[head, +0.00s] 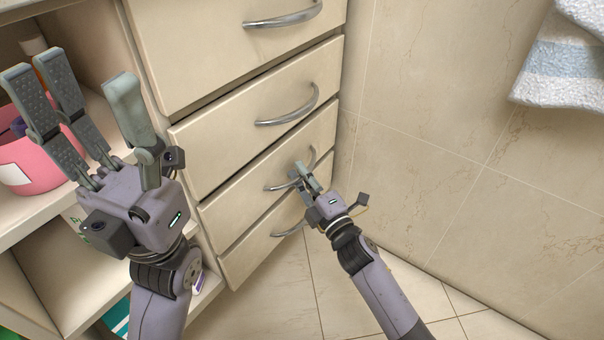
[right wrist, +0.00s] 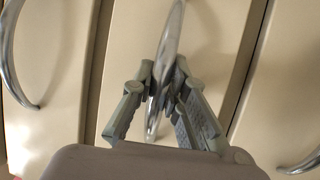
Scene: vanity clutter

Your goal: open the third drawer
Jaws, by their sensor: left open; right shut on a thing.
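The third drawer (head: 232,208) is a cream front in the drawer stack, counted from the uppermost front in view. It looks flush with its neighbours. Its curved metal handle (head: 276,187) is partly hidden by my right gripper (head: 303,174), which is shut on it. In the right wrist view the handle (right wrist: 172,45) runs between the fingers of my right gripper (right wrist: 165,85). My left gripper (head: 82,85) is open and empty, raised in front of the shelves at the left, away from the drawer.
Drawers with similar handles lie above (head: 290,107) and below (head: 285,233). A pink container (head: 40,165) stands on the left shelf behind my left gripper. A tiled wall (head: 450,130) stands close at the right, with a towel (head: 565,65) hanging. The floor (head: 265,305) before the drawers looks clear.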

